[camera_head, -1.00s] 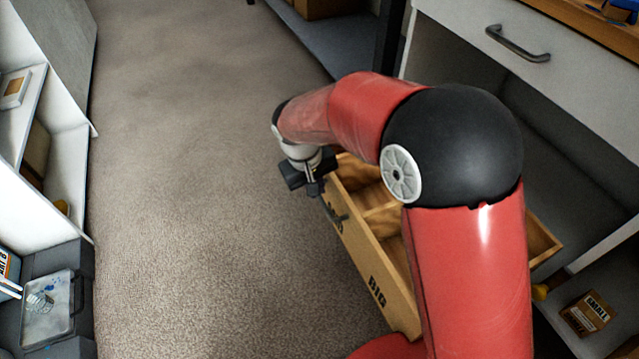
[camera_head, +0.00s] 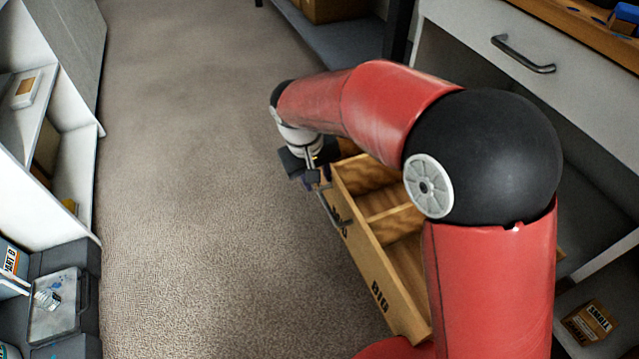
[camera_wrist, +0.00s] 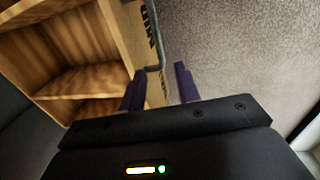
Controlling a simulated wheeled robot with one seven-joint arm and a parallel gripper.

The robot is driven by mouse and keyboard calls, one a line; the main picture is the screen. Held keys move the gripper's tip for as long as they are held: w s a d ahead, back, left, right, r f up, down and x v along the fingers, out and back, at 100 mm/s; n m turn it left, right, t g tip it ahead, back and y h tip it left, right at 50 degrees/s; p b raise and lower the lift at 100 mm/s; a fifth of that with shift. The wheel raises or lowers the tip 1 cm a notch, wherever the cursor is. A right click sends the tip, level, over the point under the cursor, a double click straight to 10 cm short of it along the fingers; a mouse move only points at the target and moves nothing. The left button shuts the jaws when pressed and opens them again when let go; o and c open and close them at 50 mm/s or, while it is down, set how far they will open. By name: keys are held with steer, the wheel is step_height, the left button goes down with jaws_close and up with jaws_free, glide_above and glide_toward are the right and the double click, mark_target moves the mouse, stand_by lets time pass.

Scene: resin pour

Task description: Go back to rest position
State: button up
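My gripper (camera_head: 318,178) hangs at the end of my red arm, close to the front of the open wooden drawer (camera_head: 383,290). In the wrist view my gripper (camera_wrist: 158,88) has its two dark fingers spread apart. The grey drawer handle (camera_wrist: 152,45) shows in the gap between the fingers, ahead of them. I cannot tell whether a finger touches it. The drawer front carries the letters BIG and, in the wrist view, MID. My arm hides part of the drawer.
A white cabinet with a closed drawer and grey handle (camera_head: 523,54) stands at right. A small labelled box (camera_head: 590,322) lies at lower right. White shelving (camera_head: 72,170) and a grey case (camera_head: 56,305) line the left. The carpet (camera_head: 190,150) between is clear.

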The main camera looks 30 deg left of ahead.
step_height(320, 180, up, 2)
steer(key=shift+s+a+r, duration=0.1)
steer(key=shift+s, duration=0.05)
stand_by(0.5)
steer(key=w+d+r+m+y+p, duration=0.1)
steer(key=w+d+r+m+p, duration=0.1)
steer(key=d+r, duration=0.65)
steer(key=w+d+r+m+p, duration=0.15)
steer(key=d+r, duration=0.45)
steer(key=d, duration=0.6)
steer(key=s+d+r+m+t+p, duration=0.2)
steer(key=s+d, duration=0.4)
steer(key=d, duration=0.4)
steer(key=s+d+r+m+t+p, duration=0.1)
steer(key=s+d+m, duration=0.4)
steer(key=d, duration=0.5)
step_height(320, 180, up, 2)
steer(key=shift+s+d+r+t+p, duration=0.2)
steer(key=shift+s+t+p, duration=0.2)
steer(key=shift+s+p, duration=0.6)
